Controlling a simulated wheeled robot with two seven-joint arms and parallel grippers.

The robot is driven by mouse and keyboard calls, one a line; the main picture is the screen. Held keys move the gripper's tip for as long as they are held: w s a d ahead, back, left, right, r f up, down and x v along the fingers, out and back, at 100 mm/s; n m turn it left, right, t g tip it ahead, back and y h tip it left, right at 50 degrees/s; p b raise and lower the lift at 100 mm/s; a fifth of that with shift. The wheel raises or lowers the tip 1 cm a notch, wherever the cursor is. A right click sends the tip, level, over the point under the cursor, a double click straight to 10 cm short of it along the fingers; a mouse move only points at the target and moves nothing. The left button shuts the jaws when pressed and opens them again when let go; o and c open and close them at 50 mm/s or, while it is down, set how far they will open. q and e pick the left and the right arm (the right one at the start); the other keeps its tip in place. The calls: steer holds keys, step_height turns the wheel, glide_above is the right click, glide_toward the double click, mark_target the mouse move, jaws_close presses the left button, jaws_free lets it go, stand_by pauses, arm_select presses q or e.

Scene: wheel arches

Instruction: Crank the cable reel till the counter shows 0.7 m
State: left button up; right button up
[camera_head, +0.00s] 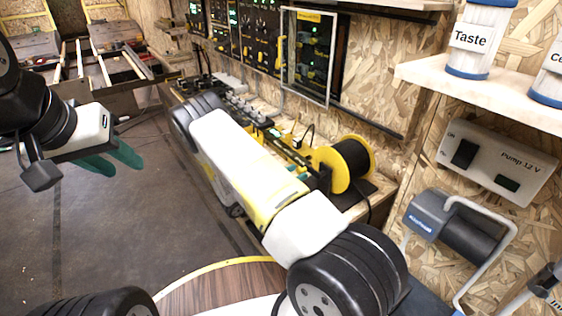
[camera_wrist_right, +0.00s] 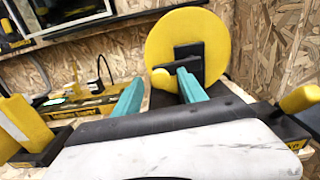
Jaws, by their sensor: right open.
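The cable reel (camera_head: 346,163) stands on the bench right of centre in the head view, with yellow flanges and dark cable. In the right wrist view its yellow disc (camera_wrist_right: 212,35) faces me. My arm largely hides this gripper in the head view. My left gripper (camera_head: 130,168) is open and empty over the floor. No counter reading is legible.
A bench with yellow rails and small fittings (camera_head: 255,122) runs along the chipboard wall. A framed panel (camera_head: 308,55) hangs above it. Open floor (camera_head: 110,230) lies left.

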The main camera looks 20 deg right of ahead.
jaws_close()
stand_by(1.4)
